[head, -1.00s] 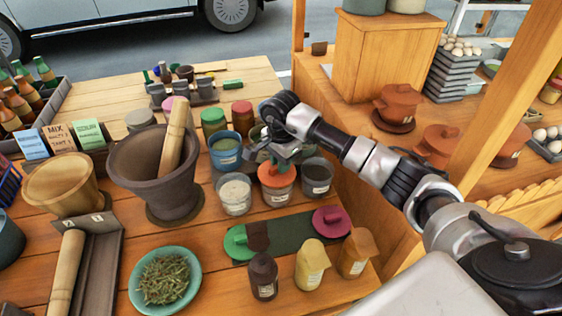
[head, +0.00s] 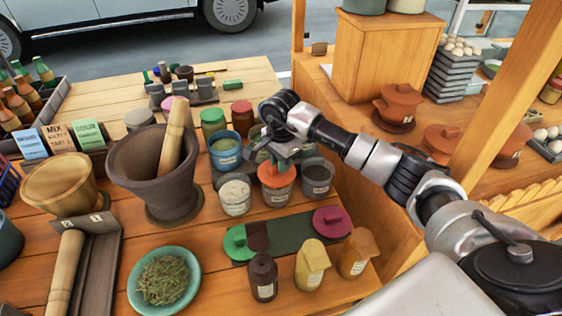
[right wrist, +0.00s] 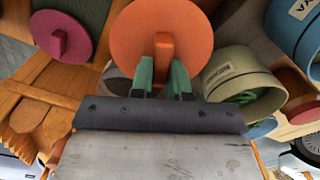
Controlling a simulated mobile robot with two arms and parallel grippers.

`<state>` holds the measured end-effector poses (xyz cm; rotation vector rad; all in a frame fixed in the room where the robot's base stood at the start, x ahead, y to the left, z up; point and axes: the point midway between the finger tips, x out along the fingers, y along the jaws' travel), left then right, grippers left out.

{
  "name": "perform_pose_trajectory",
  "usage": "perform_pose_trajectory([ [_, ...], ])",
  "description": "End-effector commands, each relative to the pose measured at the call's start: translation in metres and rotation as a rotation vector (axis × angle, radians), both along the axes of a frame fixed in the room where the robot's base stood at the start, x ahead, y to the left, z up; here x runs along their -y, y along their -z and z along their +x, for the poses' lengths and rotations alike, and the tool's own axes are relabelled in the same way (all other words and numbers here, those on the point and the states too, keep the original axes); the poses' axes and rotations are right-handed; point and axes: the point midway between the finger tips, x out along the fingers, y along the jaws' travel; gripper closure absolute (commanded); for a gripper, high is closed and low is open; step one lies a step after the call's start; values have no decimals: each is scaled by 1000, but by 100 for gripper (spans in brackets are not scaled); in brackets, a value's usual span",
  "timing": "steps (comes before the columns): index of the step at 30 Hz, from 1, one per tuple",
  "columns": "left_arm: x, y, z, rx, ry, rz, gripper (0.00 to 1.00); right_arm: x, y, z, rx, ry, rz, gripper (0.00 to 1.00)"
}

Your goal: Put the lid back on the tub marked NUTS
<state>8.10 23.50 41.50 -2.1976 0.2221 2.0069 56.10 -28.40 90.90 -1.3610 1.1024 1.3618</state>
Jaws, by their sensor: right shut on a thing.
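The tub's label is too small to read. My right gripper (head: 283,158) is above the lid, shut on its knob. In the right wrist view the green fingertips (right wrist: 162,72) grip the sides of the orange knob, and the round lid (right wrist: 160,22) hides what is under it. Whether the lid rests on the rim or hovers just above it, I cannot tell. My left gripper is not in view.
Close around are a white-filled tub (head: 235,196), a grey tub (head: 317,177) and a blue tub (head: 225,152). A green lid (head: 237,243) and a magenta lid (head: 332,221) lie on a dark mat (head: 290,236). The stone mortar (head: 150,180) stands to the left.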

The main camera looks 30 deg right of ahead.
Motion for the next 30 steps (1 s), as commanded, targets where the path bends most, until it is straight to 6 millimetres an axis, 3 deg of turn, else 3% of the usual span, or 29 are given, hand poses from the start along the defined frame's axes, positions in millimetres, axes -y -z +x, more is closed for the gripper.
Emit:
perform_pose_trajectory([
  [30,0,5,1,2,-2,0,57,0,3,0,0,-1,0,100],
])
